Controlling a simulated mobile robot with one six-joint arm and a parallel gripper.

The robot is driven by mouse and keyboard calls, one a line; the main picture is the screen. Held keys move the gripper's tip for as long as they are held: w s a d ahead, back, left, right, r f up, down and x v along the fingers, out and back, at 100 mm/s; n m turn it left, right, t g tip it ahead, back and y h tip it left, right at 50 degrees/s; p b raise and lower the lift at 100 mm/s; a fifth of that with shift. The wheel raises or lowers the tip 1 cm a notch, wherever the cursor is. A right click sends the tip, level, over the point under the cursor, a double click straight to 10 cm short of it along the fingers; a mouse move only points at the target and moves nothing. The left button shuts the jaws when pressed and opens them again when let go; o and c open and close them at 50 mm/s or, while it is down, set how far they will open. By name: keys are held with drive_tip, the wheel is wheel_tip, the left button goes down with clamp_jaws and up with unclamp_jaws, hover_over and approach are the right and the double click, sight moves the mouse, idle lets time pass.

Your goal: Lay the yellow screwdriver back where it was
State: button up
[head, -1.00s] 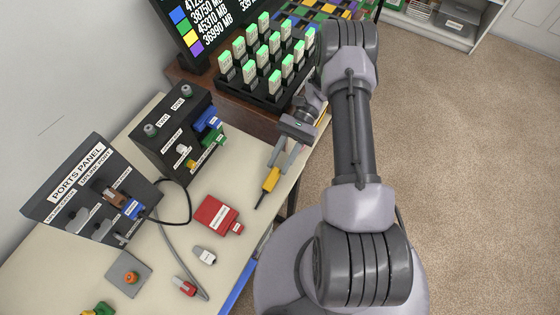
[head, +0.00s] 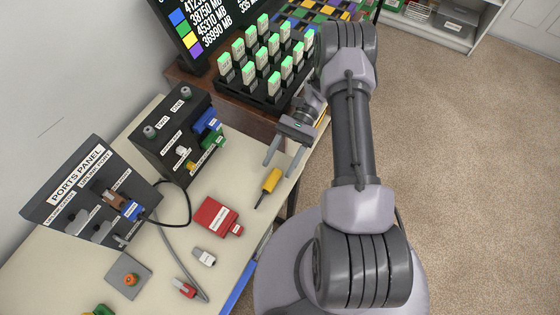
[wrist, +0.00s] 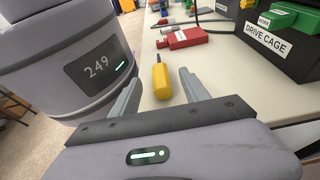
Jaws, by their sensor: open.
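The yellow screwdriver (head: 271,181) lies on the cream table near its right edge, its dark shaft pointing toward the lower left in the head view. In the wrist view the screwdriver (wrist: 162,82) lies ahead of and between the fingers, handle end nearest me. My gripper (head: 280,163) is open and empty, above and just behind the handle in the head view. In the wrist view my gripper (wrist: 160,88) shows both fingers spread, with a gap on each side of the handle.
A red box-shaped connector (head: 214,216) lies left of the screwdriver. The black drive cage (head: 178,140) stands behind it to the left, and the ports panel (head: 90,190) farther left. A rack of green-topped sticks (head: 265,85) is at the back. Bare table surrounds the screwdriver.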

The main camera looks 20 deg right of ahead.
drive_tip(key=shift+w+d+r, duration=0.85)
drive_tip(key=shift+d+r, duration=0.1)
drive_tip(key=shift+d, duration=0.2)
